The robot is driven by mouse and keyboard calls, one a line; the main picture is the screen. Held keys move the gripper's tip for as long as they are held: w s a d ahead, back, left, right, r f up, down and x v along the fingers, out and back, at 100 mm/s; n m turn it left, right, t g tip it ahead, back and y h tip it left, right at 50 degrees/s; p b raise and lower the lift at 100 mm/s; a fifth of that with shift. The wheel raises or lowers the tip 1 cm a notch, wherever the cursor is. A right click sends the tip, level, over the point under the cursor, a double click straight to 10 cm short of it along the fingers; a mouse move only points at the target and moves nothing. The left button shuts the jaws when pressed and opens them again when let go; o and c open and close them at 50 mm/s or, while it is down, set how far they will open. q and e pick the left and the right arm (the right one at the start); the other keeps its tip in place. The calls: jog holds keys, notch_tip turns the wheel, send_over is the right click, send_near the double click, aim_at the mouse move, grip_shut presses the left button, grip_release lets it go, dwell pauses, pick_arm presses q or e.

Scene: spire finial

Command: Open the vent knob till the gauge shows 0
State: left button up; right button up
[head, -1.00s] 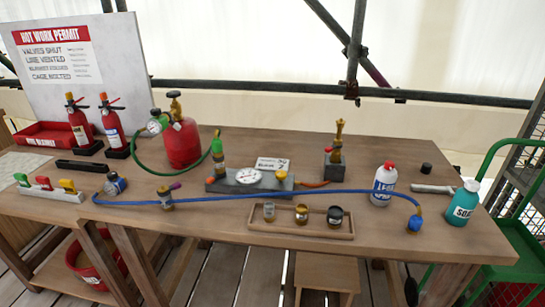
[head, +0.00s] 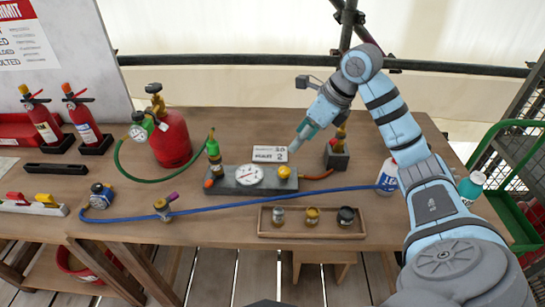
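The white round gauge (head: 249,174) is set in a dark grey block (head: 225,185) on the bench. Its needle reading is too small to tell. A yellow knob (head: 284,172) sits at the block's right end, and I cannot tell for sure that it is the vent knob. An orange knob (head: 208,183) shows at the left end below a green-topped fitting (head: 213,148). My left gripper is not in view.
A red cylinder (head: 172,140) with a green hose stands behind left. A blue hose (head: 260,203) crosses the bench in front of the block. A wooden tray (head: 268,231) of small jars lies at the front.

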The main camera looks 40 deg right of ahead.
jog(key=s+d, duration=0.1)
jog(key=d, duration=0.1)
jog(key=b, duration=0.5)
send_near(286, 170)
jog(key=shift+h, duration=0.3)
jog(key=x, duration=0.5)
jog(key=b+x, duration=0.1)
jog(key=x, duration=0.2)
jog(key=shift+w+a+f, duration=0.1)
jog(key=shift+w+a, duration=0.05)
jog(key=shift+a, duration=0.2)
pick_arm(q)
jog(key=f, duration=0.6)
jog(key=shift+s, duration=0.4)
pick_arm(e)
jog(key=shift+g, duration=0.3)
jog(key=shift+c, duration=0.4)
